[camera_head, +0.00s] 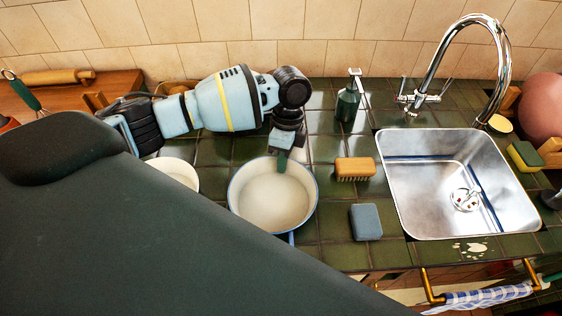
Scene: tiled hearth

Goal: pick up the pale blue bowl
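A round bowl-like vessel (272,205) with a cream-white inside and a blue rim stands on the green tiled counter. A short blue piece shows at its near edge. No plainly pale blue bowl shows; this blue-rimmed one is the closest match. My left gripper (282,161) points down at its far rim, with a fingertip overlapping the inside edge. I cannot tell whether it touches the rim, or whether the fingers are open or shut. A second white dish (178,170) stands to the left, its near part hidden by a large dark shape. My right gripper is not in view.
A wooden brush (355,168) and a blue-grey sponge (366,222) lie right of the vessel. A dark soap bottle (348,104) stands behind. A steel sink (410,215) with a tall tap (500,62) is farther right. A tiled wall closes the back.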

